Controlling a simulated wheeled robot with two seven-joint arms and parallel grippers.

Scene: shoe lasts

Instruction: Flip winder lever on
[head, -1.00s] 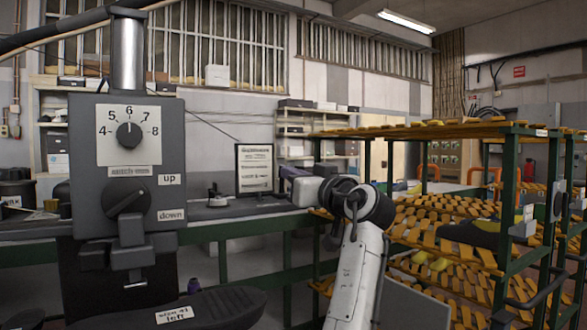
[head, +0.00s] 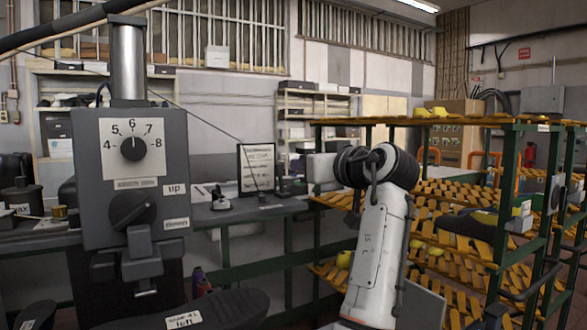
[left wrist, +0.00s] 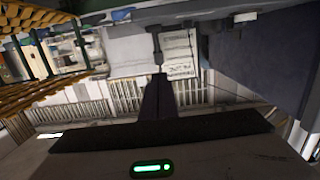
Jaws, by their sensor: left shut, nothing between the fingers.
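A small black upright post (head: 279,179) with a flat base stands on the bench in front of a framed sheet; I cannot tell whether it is the winder lever. In the left wrist view, which is upside down, the post (left wrist: 157,45) hangs from the top, almost in line with my fingertips. My left gripper (head: 297,166) is to its right in the head view, shut and empty, pointing left. Its dark fingers also show in the left wrist view (left wrist: 158,78). I cannot tell whether they touch the post. My right gripper is not in view.
A grey machine (head: 95,165) with a numbered dial and an up/down knob stands at the left. The framed sheet (head: 257,168) stands behind the post. A green rack (head: 510,190) with yellow slatted shelves is at the right. A dark shoe last (head: 225,307) is at the lower front.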

